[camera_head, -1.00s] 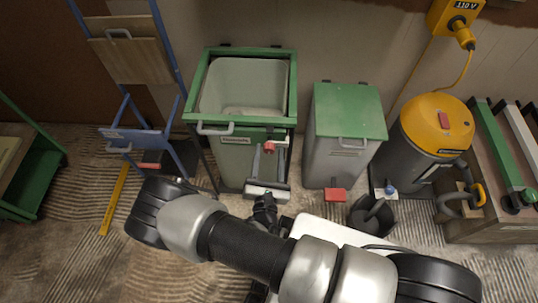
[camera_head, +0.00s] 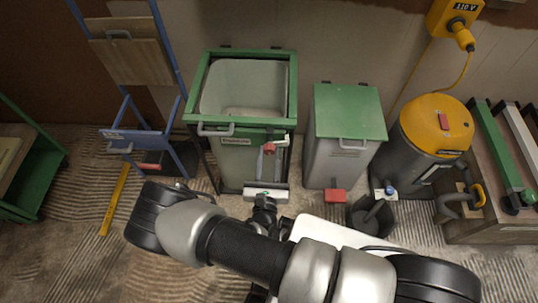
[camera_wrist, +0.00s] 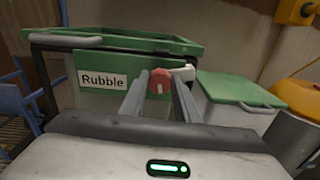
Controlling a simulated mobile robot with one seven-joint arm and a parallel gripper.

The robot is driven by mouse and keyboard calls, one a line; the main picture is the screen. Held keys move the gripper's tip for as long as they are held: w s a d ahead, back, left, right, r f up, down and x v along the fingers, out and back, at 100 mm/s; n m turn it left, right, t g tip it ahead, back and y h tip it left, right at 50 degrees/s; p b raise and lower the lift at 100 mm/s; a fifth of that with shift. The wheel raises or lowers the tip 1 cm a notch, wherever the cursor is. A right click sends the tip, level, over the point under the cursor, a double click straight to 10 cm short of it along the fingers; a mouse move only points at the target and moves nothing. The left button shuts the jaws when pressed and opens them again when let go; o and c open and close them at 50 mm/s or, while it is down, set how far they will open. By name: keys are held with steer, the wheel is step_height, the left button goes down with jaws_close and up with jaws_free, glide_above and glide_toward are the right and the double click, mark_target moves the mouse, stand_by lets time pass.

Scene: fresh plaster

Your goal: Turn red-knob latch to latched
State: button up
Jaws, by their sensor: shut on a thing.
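The red knob (camera_wrist: 160,83) is on the front of the green bin marked "Rubble" (camera_wrist: 103,80), at the right of its label. A pale latch piece (camera_wrist: 184,74) sticks out to the right of the knob. In the head view, the red knob (camera_head: 269,149) is just below the green front rim. My gripper (camera_wrist: 160,85) is shut on the red knob, with one finger on each side of it. My gripper also shows in the head view (camera_head: 269,153), reaching up to the bin front. The fingers partly hide the knob's sides.
The Rubble bin's top is open (camera_head: 291,95). A grey bin with a green lid (camera_head: 348,112) stands close on the right, with a red pedal (camera_head: 335,196). A black bucket (camera_head: 372,217) and a yellow-topped vacuum (camera_head: 437,125) are further right. A blue trolley (camera_head: 145,140) stands left.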

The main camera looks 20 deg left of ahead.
steer(key=n, duration=0.4)
steer(key=shift+s+n, duration=0.1)
steer(key=shift+n, duration=0.2)
steer(key=n, duration=0.3)
steer(key=shift+a+n, duration=0.1)
steer(key=shift+n, duration=0.2)
steer(key=n, duration=0.3)
steer(key=shift+f+n, duration=0.15)
steer(key=shift+n, duration=1.85)
steer(key=o, duration=1.1)
steer(key=shift+c, duration=0.2)
